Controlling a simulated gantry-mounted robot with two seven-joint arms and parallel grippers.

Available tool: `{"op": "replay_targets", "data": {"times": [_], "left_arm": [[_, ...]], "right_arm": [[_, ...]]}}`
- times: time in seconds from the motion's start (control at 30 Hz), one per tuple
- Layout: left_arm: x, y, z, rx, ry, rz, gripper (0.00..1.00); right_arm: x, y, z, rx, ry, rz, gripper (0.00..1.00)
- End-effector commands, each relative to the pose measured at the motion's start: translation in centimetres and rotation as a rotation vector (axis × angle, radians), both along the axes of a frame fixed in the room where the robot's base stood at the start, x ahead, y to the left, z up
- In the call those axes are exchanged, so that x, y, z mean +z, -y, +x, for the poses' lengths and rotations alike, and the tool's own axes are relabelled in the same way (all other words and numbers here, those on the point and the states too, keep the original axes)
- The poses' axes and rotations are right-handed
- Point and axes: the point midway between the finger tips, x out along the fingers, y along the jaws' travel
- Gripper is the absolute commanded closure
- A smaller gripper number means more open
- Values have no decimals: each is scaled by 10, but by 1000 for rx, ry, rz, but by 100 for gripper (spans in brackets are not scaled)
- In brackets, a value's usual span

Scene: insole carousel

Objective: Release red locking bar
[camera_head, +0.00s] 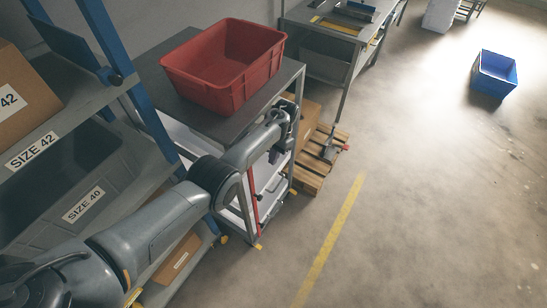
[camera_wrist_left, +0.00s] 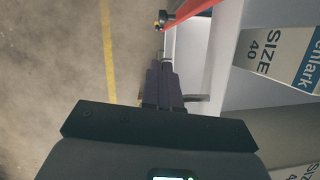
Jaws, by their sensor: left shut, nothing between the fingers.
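The red locking bar (camera_head: 254,195) stands nearly upright along the open side of the grey-topped rack (camera_head: 290,80). Its upper part is hidden behind my left arm. In the left wrist view a red bar (camera_wrist_left: 192,12) runs in from the top edge, just beyond the fingertips. My left gripper (camera_head: 276,156) is at the rack's side, under the table top's edge and to the right of the bar. In the wrist view its dark fingers (camera_wrist_left: 160,68) are together with nothing between them, and appear apart from the bar. My right gripper is not in view.
A red bin (camera_head: 222,75) stands on the rack top. A shelf with SIZE 42 and SIZE 40 labels (camera_head: 84,204) is at left. A wooden pallet (camera_head: 318,165) lies behind the rack. A blue bin (camera_head: 494,75) is far off.

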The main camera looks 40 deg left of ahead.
Motion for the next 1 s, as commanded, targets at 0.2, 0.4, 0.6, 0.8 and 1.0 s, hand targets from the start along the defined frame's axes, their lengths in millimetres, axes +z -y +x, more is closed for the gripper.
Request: {"op": "replay_targets", "data": {"times": [0.2,0.4,0.6,0.8,1.0], "left_arm": [[-48,0,-15,0,-2,-1,100],[-90,-1,-28,-1,-1,-1,100],[-125,-1,-40,0,-1,0,100],[-148,-2,-48,-1,1,0,100],[-158,-2,-51,-1,1,0,100]], "right_arm": [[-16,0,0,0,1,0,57],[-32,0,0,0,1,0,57],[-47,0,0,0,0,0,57],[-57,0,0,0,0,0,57],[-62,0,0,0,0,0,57]]}}
